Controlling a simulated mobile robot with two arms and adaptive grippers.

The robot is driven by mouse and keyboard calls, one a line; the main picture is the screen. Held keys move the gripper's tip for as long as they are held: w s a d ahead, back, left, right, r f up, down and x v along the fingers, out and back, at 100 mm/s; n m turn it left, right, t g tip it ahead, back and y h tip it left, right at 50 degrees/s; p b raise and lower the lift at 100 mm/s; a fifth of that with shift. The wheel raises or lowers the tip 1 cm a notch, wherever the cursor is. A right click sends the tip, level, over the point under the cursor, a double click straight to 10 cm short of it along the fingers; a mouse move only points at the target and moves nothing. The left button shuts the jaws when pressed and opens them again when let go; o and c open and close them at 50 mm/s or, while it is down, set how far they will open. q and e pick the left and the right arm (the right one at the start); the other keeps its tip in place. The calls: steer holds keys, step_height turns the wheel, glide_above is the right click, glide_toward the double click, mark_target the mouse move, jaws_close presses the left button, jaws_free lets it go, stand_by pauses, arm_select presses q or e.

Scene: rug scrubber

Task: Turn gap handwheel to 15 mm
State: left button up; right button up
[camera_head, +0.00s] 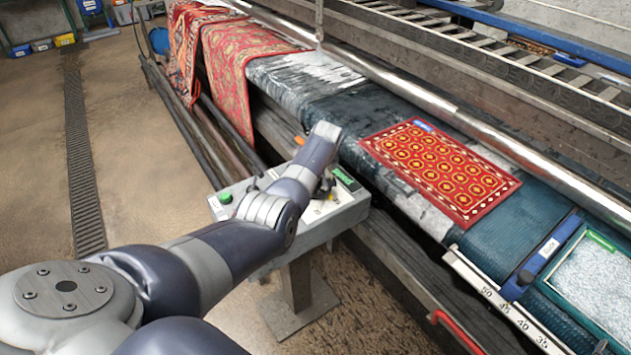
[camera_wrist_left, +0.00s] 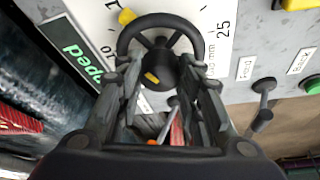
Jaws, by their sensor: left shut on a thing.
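The gap handwheel (camera_wrist_left: 187,24) is a black wheel on a grey panel in the left wrist view. It has a yellow knob (camera_wrist_left: 126,16) on its rim at upper left and a small yellow mark (camera_wrist_left: 151,78) near its hub. Around it lies a white dial (camera_wrist_left: 219,58) showing 25 and 10; the gap reading cannot be told. My left gripper (camera_wrist_left: 168,80) has its fingers on opposite sides of the wheel and is shut on it. In the head view, my left arm hides most of the wheel above the control box (camera_head: 338,212). My right gripper is out of view.
A green display (camera_wrist_left: 82,50) lies on the other side. A red patterned rug (camera_head: 440,170) lies on the machine bed behind the box.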

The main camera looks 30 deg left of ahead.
arm_select(q)
steer(key=shift+n, duration=0.4)
steer(key=shift+f, duration=0.1)
steer(key=o, duration=1.1)
steer(key=shift+c, duration=0.2)
steer(key=shift+d+r, duration=0.2)
steer(key=shift+r, duration=0.4)
steer(key=v, duration=1.1)
steer(key=shift+f, duration=0.1)
